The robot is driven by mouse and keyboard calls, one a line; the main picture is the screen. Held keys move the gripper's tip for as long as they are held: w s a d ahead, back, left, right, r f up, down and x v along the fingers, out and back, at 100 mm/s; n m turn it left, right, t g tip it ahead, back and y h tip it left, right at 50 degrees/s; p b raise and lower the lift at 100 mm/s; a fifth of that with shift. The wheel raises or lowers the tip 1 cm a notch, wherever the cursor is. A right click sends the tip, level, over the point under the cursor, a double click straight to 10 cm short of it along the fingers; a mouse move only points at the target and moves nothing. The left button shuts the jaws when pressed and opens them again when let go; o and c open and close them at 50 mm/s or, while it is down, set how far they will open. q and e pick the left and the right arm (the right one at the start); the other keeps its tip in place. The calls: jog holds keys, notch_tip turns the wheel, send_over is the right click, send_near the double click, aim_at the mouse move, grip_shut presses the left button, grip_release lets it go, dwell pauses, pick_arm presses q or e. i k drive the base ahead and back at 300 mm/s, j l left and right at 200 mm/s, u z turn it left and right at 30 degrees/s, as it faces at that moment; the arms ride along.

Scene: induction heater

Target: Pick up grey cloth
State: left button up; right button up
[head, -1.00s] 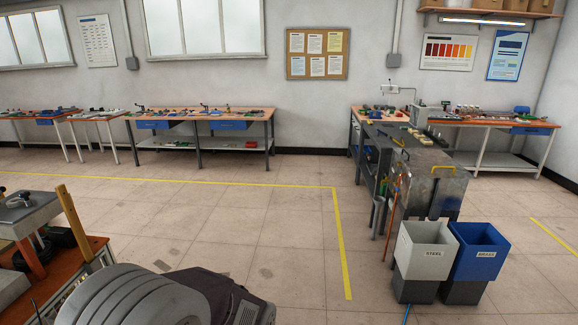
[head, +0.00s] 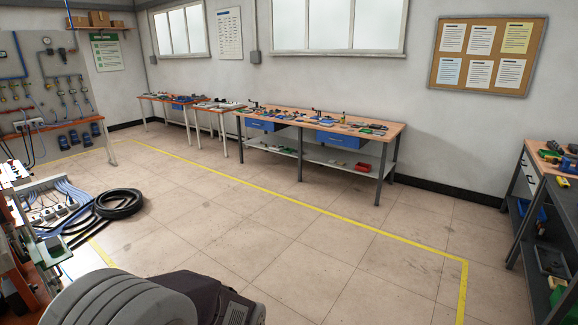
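I cannot make out a grey cloth in the head view. Small items lie on the long wooden-topped workbench (head: 340,122) at the wall, but they are too small to tell apart. Neither of my grippers is in view. A grey rounded part of my own body fills the bottom edge.
A dark workbench (head: 518,212) with tools stands at the right edge. Coiled black hoses (head: 118,204) lie at the left, near a hose panel (head: 50,95). A lower table (head: 188,103) stands at the back. The tiled floor (head: 270,220) inside the yellow line is clear.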

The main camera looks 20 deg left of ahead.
aim_at(53, 244)
jog(key=i+j+u, duration=0.25)
jog(key=i+u, duration=0.25)
jog(key=i+j+u, duration=0.1)
jog(key=i+u, duration=0.35)
jog(key=i+l+u, duration=0.15)
jog(key=i+u, duration=0.35)
jog(key=i+l+u, duration=0.5)
jog(key=i+j+u, duration=0.35)
jog(key=i, duration=0.75)
jog(key=i+u, duration=0.35)
jog(key=i, duration=0.8)
jog(key=i+j+z, duration=0.1)
jog(key=i+j, duration=0.25)
